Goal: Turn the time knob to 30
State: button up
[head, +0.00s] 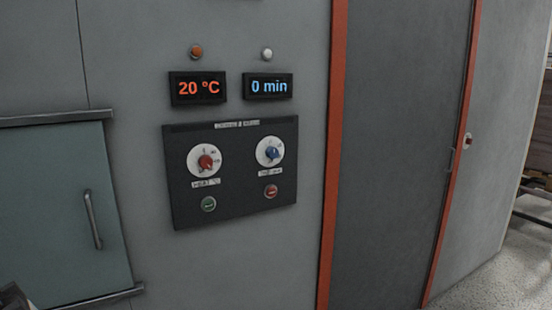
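The time knob (271,152) is a blue knob on a white round dial, on the right of a dark control panel (238,208). The display (268,87) above it reads "0 min" in blue. A red heat knob (206,162) on a similar white dial is to its left, under a display (198,88) reading "20 °C" in orange. The dial markings are too small to read clearly. A dark part at the bottom left corner may be mine, but my gripper is not recognisable in the head view.
A green button (209,204) and a red button (271,191) sit below the knobs. A teal door (60,215) with a handle (92,219) is at left. Orange strips edge a dark door (395,150) at right. The space before the panel looks clear.

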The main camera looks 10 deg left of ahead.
aim_at(271, 153)
jog(key=i+l+z, duration=0.5)
jog(key=i, duration=0.3)
